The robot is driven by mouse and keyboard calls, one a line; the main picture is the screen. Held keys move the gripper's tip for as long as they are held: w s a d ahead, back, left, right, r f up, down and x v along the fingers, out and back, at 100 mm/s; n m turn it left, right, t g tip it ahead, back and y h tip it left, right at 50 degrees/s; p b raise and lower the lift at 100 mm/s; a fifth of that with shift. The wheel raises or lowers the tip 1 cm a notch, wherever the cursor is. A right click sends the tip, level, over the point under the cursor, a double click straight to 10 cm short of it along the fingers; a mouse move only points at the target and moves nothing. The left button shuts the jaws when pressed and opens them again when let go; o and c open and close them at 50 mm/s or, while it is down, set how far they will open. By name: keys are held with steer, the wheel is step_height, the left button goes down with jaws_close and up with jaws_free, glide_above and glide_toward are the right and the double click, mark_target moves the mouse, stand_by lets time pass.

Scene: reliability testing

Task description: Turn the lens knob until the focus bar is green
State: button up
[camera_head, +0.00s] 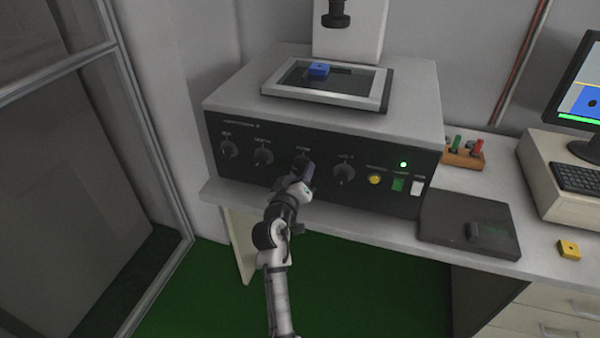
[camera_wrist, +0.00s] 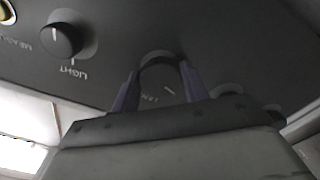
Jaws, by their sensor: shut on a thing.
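The lens knob (camera_wrist: 158,72) is a dark round knob on the instrument's black front panel, third from the left; its top edge (camera_head: 301,161) shows just above my gripper in the head view. Its label in the wrist view is partly legible. My gripper (camera_wrist: 160,88) is shut on this knob, one finger on each side; in the head view my gripper (camera_head: 303,175) hides most of it. The monitor (camera_head: 585,95) at the far right shows a blue picture with a green bar (camera_head: 578,118) below it. The monitor's right part is cut off.
The light knob (camera_head: 344,173) is just right of my gripper, with two other knobs to the left. A blue block (camera_head: 319,69) lies on the stage. A dark pad (camera_head: 450,225) lies on the bench.

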stand_by(0.4)
steer(key=o, duration=1)
steer(key=b+v, duration=0.4)
steer(key=v, duration=1)
steer(key=shift+w, duration=0.1)
